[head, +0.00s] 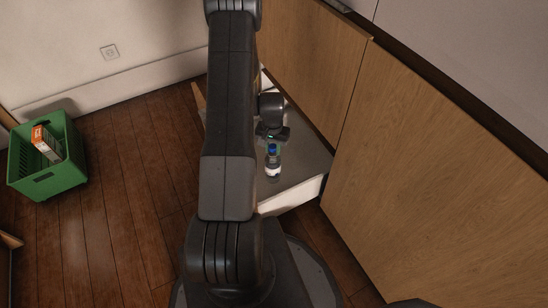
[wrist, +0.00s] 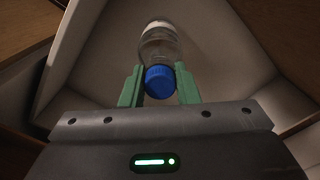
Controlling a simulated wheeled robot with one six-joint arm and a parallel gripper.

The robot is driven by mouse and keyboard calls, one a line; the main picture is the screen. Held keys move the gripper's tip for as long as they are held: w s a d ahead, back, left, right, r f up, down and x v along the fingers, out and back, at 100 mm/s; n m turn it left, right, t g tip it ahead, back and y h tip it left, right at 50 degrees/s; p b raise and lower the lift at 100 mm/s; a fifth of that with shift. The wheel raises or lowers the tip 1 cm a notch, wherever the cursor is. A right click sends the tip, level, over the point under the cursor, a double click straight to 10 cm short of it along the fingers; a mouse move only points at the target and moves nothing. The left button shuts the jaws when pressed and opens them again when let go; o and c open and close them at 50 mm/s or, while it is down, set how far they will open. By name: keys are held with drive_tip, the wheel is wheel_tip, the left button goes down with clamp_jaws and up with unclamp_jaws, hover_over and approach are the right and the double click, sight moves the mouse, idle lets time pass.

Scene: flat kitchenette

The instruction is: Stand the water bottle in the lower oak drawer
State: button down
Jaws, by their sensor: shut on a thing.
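The water bottle (head: 273,163) is clear with a blue cap and a pale label. My gripper (head: 272,143) is shut on it near the cap. In the wrist view the bottle (wrist: 160,48) is between the green fingers of my gripper (wrist: 160,88), with the blue cap towards the camera. The lower oak drawer (head: 305,190) is pulled out, with a pale inside, and the bottle is over or inside it. I cannot tell whether its base touches the drawer floor. The drawer's pale inside also fills much of the wrist view (wrist: 225,60). My arm hides part of the drawer in the head view.
Oak cabinet fronts (head: 430,170) run along the right. A green crate (head: 48,178) with a orange and white box (head: 46,143) stands on the wooden floor at the left. The floor between the crate and my arm is clear.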

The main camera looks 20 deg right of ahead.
sight(273, 156)
drive_tip(key=shift+f+b, duration=0.6)
drive_tip(key=shift+f, duration=1.95)
drive_tip(key=shift+f, duration=0.2)
drive_tip(key=c, duration=1.1)
unclamp_jaws()
drive_tip(key=shift+r, duration=0.1)
wheel_tip(273, 156, up, 12)
drive_tip(key=p, duration=0.3)
drive_tip(key=shift+r, duration=0.15)
